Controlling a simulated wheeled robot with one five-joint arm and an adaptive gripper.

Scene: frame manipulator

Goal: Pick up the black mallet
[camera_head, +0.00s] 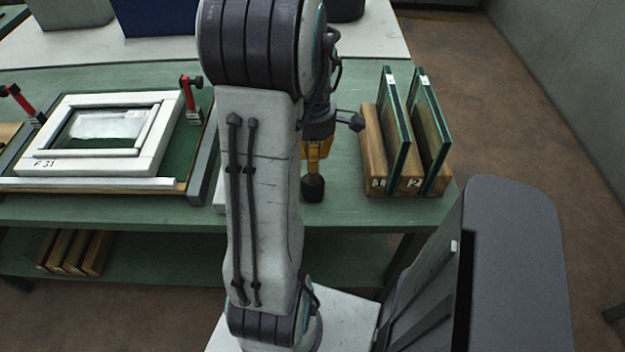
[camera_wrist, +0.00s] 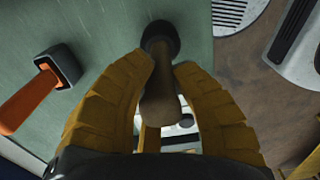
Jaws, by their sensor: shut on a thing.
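The black mallet shows in the wrist view with its dark round head (camera_wrist: 160,38) just beyond the fingertips and its brownish handle between the fingers. My gripper (camera_wrist: 164,72) has yellow-brown fingers closed around the handle from both sides. In the head view my gripper (camera_head: 318,150) points down over the front part of the green table. The dark mallet head (camera_head: 312,188) shows below it near the front edge. My arm hides part of this area, and I cannot tell whether the mallet touches the table.
An orange-handled tool with a dark grey head (camera_wrist: 30,98) lies left of the mallet in the wrist view. A wooden rack (camera_head: 375,165) holding glass panes stands close to the right. A white frame (camera_head: 90,165) lies at left on the green table (camera_head: 345,212).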

